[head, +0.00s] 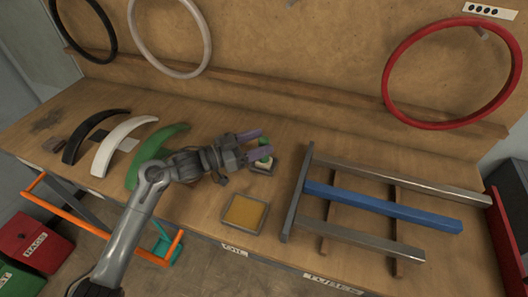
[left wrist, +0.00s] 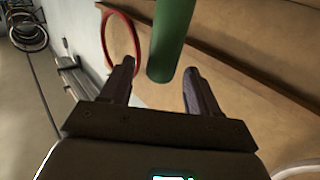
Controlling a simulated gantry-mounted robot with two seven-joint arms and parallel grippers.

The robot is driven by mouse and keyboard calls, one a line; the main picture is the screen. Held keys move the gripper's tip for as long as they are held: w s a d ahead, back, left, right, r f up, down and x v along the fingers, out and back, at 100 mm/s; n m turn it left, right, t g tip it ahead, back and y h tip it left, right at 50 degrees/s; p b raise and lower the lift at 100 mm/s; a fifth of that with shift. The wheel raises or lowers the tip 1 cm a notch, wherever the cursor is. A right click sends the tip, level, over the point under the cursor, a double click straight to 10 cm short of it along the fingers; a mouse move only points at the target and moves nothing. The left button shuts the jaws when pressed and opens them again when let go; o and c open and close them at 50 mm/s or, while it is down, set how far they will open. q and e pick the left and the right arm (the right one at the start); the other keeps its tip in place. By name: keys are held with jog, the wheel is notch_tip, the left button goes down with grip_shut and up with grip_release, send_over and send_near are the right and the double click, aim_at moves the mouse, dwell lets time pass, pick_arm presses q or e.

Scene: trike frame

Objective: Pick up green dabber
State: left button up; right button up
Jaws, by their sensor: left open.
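The green dabber (head: 264,161) stands on a small dark pad or tray towards the middle of the bench, partly hidden by my left gripper's fingers. In the left wrist view the green dabber (left wrist: 172,38) is a green cylinder just beyond and between the two fingertips. My left gripper (head: 260,145) is open, with its fingers on either side of the dabber; in the left wrist view the open fingers (left wrist: 160,72) show a gap around it. I cannot tell whether either finger touches it. My right gripper is not in view.
A tray with a yellow-brown pad (head: 245,213) lies in front of the dabber. A rack with grey bars and a blue bar (head: 385,207) is to the right. Black, white and green fenders (head: 150,160) lie to the left. Rings, including a red one (head: 390,92), hang behind.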

pick_arm(q)
jog(key=shift+x, duration=1)
jog(key=shift+c, duration=0.4)
grip_shut()
